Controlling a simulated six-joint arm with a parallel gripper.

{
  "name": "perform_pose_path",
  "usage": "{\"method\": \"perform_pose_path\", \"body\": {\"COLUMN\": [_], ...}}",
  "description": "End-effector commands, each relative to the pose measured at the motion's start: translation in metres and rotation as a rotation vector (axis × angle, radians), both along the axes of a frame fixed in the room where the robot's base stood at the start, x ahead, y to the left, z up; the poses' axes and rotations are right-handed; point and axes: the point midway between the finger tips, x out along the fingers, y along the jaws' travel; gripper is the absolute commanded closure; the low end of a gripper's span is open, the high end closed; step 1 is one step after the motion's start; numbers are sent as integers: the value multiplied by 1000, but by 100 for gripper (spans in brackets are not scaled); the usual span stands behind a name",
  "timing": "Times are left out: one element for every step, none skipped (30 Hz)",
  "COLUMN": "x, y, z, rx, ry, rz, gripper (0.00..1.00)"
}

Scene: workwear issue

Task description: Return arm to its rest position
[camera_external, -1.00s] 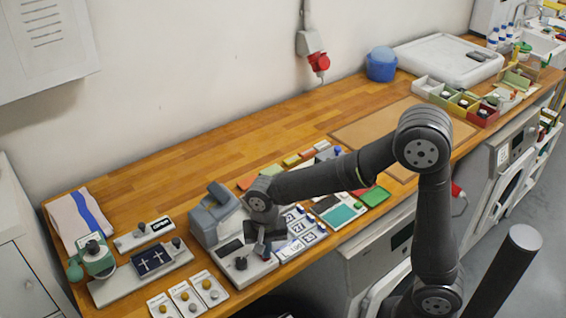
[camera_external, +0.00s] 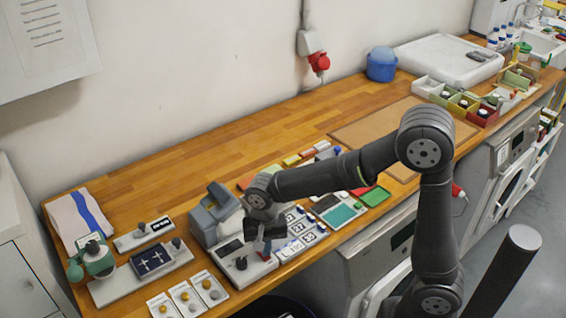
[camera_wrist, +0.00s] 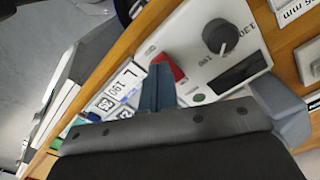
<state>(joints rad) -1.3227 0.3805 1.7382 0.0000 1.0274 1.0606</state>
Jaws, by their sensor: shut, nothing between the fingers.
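My gripper (camera_external: 262,245) hangs over the grey-white device with a black knob (camera_external: 241,263) near the front edge of the wooden workbench (camera_external: 240,140). In the wrist view my gripper (camera_wrist: 160,72) shows its blue-grey fingers closed together with nothing between them. The device's black knob (camera_wrist: 217,36) and dark display (camera_wrist: 241,70) lie to the right of the fingers. A red part (camera_wrist: 170,70) shows just behind the fingertips; I cannot tell what it belongs to. My arm reaches in from the right.
White number cards (camera_external: 300,235) lie right of the device. A grey-blue press-like machine (camera_external: 215,212) stands beside it. The rear middle of the bench is clear.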

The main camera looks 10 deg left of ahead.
Motion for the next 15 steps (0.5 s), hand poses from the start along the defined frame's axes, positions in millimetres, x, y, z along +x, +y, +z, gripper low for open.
{"method": "perform_pose_path", "body": {"x": [0,1,1,0,0,0,1,1,1,0,2,12,18,23,31], "y": [2,2,1,2,1,1,1,2,1,1,2,6,9,11,14], "z": [14,20,28,34,41,49,55,61,69,75,79,78,79,81,82], "rx": [10,10,9,10,9,9,8,9,9,9,8,4,4,4,3], "ry": [-2,-2,-2,-2,-3,-3,-2,-3,-3,-3,-2,-1,-1,-1,-2], "rz": [0,0,0,0,0,0,0,0,0,0,-4,-28,-42,-56,-73], "gripper": [100,100,100,100,100,100,100,100,100,100,100,100,100,100,100]}}
